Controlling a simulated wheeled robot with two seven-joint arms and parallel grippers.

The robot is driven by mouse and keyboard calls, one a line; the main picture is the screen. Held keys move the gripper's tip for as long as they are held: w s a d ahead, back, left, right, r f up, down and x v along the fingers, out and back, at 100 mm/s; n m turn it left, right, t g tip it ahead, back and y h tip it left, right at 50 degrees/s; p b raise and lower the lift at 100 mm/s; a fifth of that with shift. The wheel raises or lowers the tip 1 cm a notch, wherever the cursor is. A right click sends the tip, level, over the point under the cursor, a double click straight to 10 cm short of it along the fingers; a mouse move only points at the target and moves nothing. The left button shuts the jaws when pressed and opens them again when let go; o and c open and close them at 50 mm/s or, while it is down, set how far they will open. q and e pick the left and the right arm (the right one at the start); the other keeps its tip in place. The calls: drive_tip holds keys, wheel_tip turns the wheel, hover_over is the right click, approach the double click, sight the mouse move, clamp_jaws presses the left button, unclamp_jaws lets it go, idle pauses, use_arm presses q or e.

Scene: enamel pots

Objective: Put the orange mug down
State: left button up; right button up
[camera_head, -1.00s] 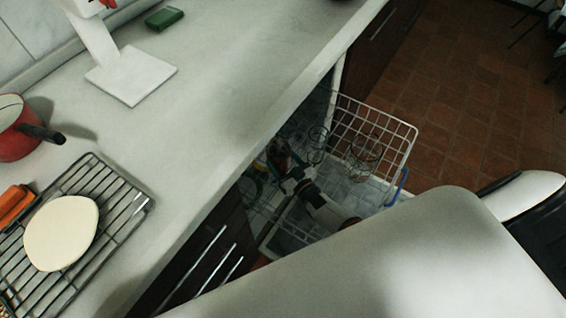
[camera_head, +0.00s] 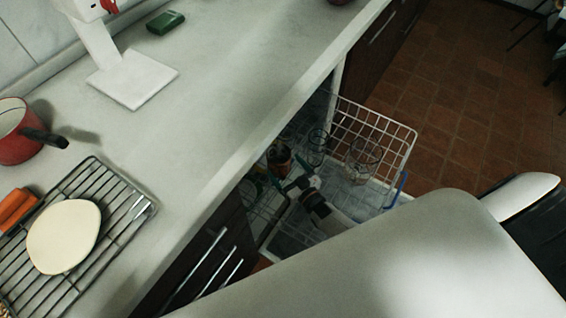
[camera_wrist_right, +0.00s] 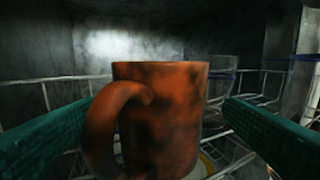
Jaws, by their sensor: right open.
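The orange mug (camera_wrist_right: 175,115) with dark patches fills the middle of the right wrist view, upright, its handle to the left. It stands in the wire rack of the open dishwasher; its base is out of view. In the head view the mug (camera_head: 280,152) looks small and dark at the inner part of the rack. My right gripper (camera_head: 288,179) is open just in front of it. Its two green fingers in the wrist view lie either side of the mug, with a visible gap on the right. My left gripper is out of view.
The wire rack (camera_head: 375,120) holds clear glasses (camera_head: 362,160) right of the mug. The counter edge overhangs on the left. On the counter are a red pot (camera_head: 15,135), a cooling rack (camera_head: 128,206) and a white stand (camera_head: 135,75). Bare counter lies between.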

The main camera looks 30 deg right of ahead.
sight(286, 168)
drive_tip(key=s, duration=0.5)
drive_tip(key=shift+d, duration=0.4)
drive_tip(key=shift+r, duration=0.1)
